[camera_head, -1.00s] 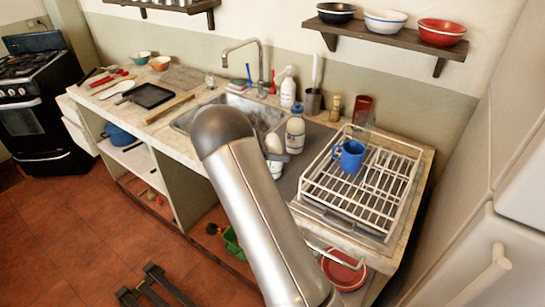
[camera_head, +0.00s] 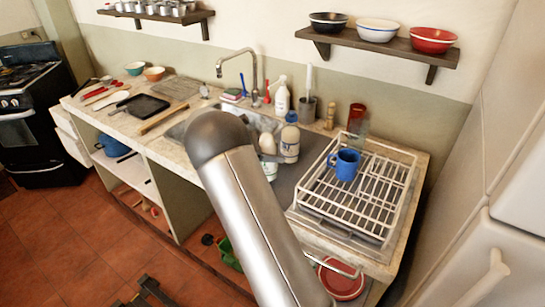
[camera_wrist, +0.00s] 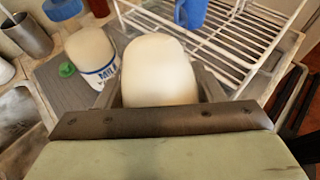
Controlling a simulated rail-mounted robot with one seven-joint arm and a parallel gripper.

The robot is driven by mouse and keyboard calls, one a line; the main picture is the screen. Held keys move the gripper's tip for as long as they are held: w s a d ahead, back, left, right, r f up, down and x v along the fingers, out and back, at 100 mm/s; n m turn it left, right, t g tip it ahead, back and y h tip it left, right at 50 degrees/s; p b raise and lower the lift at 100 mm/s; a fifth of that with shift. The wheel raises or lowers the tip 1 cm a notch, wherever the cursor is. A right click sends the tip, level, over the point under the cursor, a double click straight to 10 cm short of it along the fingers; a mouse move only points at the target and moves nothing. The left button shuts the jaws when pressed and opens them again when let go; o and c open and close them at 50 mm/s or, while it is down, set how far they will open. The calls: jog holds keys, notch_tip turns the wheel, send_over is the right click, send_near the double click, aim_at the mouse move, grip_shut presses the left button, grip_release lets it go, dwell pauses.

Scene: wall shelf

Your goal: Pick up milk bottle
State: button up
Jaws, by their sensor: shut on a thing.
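My gripper (camera_wrist: 160,95) is shut on a cream-white rounded thing (camera_wrist: 160,65) in the wrist view. It stands between the two fingers, and no label or cap shows on it. A white bottle (camera_wrist: 92,50) with blue "MIL" lettering is just left of it, outside the fingers. My fingers are not clear there, and I cannot tell whether the held thing is off the counter.
A white wire rack (camera_head: 400,185) with a blue mug (camera_head: 344,164) stands right of the bottles. A grey utensil holder (camera_head: 308,109), a spray bottle (camera_head: 282,99) and a red glass (camera_head: 356,117) stand behind. The sink (camera_head: 175,131) and tap (camera_head: 254,68) are to the left.

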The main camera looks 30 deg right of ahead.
aim_at(261, 142)
jog(key=a+r, duration=0.1)
jog(key=r, duration=0.1)
jog(key=s+a+r, duration=0.1)
jog(key=a+r, duration=0.1)
jog(key=s+a+r+b, duration=0.1)
jog(key=r, duration=0.1)
jog(key=shift+a, duration=0.3)
jog(key=s+a+r+b, duration=0.1)
jog(key=s+a+r, duration=0.2)
jog(key=a, duration=0.5)
jog(key=shift+s+r+b, duration=0.25)
jog(key=shift+r+b, duration=0.1)
jog(key=shift+b, duration=0.05)
dwell(0.4)
jog(key=shift+w+p, duration=0.1)
jog(key=shift+p, duration=0.2)
jog(key=s+a+f+n+t+y+p, duration=0.1)
jog(key=a+f+n+t+p, duration=0.1)
jog(key=f+n+t+p, duration=0.3)
jog(key=a+f+n+t+y+p, duration=0.1)
jog(key=a+f+n+t+p, duration=0.2)
jog(key=f+n+t+p, duration=0.2)
notch_tip(261, 142, down, 3)
jog(key=shift+s+a+t+y+p, duration=0.3)
jog(key=shift+s+t+p, duration=0.1)
jog(key=shift+t+p, duration=0.3)
